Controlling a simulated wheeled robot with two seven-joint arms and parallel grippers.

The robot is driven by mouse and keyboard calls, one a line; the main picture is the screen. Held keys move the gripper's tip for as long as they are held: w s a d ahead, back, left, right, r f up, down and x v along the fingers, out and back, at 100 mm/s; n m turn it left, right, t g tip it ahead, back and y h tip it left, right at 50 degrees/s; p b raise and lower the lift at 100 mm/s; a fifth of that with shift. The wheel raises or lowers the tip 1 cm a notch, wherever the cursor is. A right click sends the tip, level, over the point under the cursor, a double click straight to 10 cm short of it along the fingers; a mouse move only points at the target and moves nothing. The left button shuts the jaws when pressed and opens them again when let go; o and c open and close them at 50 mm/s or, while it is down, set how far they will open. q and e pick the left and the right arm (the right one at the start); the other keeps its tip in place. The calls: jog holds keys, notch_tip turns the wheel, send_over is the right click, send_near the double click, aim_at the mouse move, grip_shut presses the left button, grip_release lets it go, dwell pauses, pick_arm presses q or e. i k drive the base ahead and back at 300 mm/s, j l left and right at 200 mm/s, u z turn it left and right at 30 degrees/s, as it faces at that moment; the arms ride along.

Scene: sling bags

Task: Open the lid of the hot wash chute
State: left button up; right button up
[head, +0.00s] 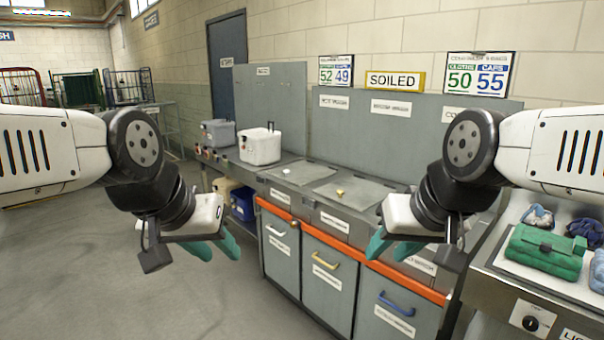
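A grey chute counter holds flat lids in its top. The left lid (303,173) has a small white knob (286,171), and the middle lid (355,192) has a small yellow knob (340,193). Both lids lie closed. A third lid position is largely hidden behind my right arm. The back panel labels (391,108) are too small to read surely, so I cannot tell which lid is hot wash. My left gripper (216,250), with teal fingers, is open and empty left of the counter. My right gripper (391,248) is open and empty in front of the middle and right cabinets.
Cabinet doors below have white, yellow and blue handles (395,303), under an orange rail (420,279). A white tub (260,147) and grey tub (217,133) stand on the left bench. A green bag (545,250) lies on the right table. Floor at left is clear.

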aim_at(300, 174)
jog(key=i+j+z, duration=0.1)
jog(key=i+j, duration=0.2)
jog(key=i, duration=0.15)
jog(key=i+j+z, duration=0.15)
jog(key=i+j, duration=0.15)
jog(key=i+j+z, duration=0.1)
jog(key=i+j, duration=0.25)
jog(key=i, duration=0.15)
jog(key=i+j+z, duration=0.15)
jog(key=i+j, duration=0.25)
jog(key=i+j+z, duration=0.1)
jog(key=i+j, duration=0.25)
jog(key=i+j+z, duration=0.1)
jog(key=i+j, duration=0.25)
jog(key=j, duration=0.2)
jog(key=i+j+z, duration=0.15)
jog(key=i+j, duration=0.2)
jog(key=i+j+z, duration=0.1)
jog(key=i+j, duration=0.2)
jog(key=j, duration=0.35)
